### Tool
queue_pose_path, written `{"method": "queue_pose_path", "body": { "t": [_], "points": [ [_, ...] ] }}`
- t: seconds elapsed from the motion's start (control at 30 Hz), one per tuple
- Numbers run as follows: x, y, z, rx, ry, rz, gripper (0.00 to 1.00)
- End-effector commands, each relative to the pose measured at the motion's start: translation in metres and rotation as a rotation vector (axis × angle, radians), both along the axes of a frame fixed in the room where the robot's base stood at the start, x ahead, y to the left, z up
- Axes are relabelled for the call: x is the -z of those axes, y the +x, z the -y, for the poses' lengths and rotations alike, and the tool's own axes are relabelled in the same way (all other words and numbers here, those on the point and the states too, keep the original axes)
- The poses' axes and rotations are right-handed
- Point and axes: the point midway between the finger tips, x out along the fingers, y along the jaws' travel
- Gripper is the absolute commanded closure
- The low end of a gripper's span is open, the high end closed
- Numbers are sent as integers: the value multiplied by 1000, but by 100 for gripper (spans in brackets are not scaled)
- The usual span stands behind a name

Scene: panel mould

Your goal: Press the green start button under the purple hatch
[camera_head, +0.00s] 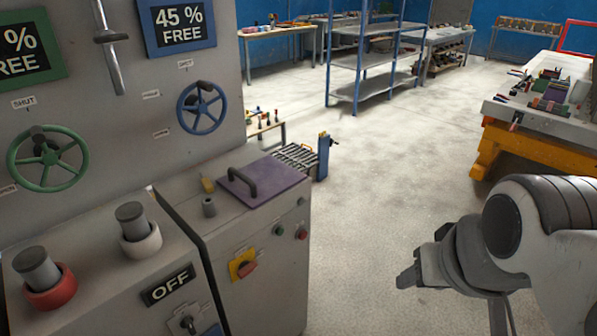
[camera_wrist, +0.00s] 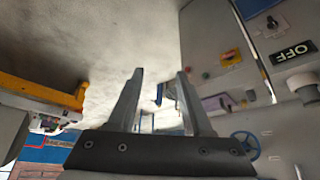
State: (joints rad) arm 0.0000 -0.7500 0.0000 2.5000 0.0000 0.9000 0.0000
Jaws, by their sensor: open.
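The purple hatch (camera_head: 265,183) lies flat on top of the right-hand grey cabinet, with a dark handle on it. It looks shut, and whatever is under it is hidden. A small green button (camera_head: 278,229) and a red button (camera_head: 302,234) sit on that cabinet's front face, below the hatch rather than under its lid. My gripper (camera_head: 408,277) is at the right of the head view, well apart from the cabinet. In the wrist view my gripper (camera_wrist: 160,76) has its two fingers spread with nothing between them. The hatch also shows small in the wrist view (camera_wrist: 214,103).
A yellow-backed rotary switch (camera_head: 243,265), a grey peg (camera_head: 209,207) and a yellow piece (camera_head: 208,184) are near the hatch. An OFF sign (camera_head: 167,284) and capped knobs are on the left cabinet. Open floor (camera_head: 385,185) lies between the cabinet and the right workbench (camera_head: 535,120).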

Motion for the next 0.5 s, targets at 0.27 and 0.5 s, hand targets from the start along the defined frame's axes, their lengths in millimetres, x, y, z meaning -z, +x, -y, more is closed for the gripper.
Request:
{"method": "queue_pose_path", "body": {
  "t": [0.27,0.5],
  "points": [
    [0,0,0,0,0,0,64],
    [0,0,0,0,0,0,100]
  ]
}}
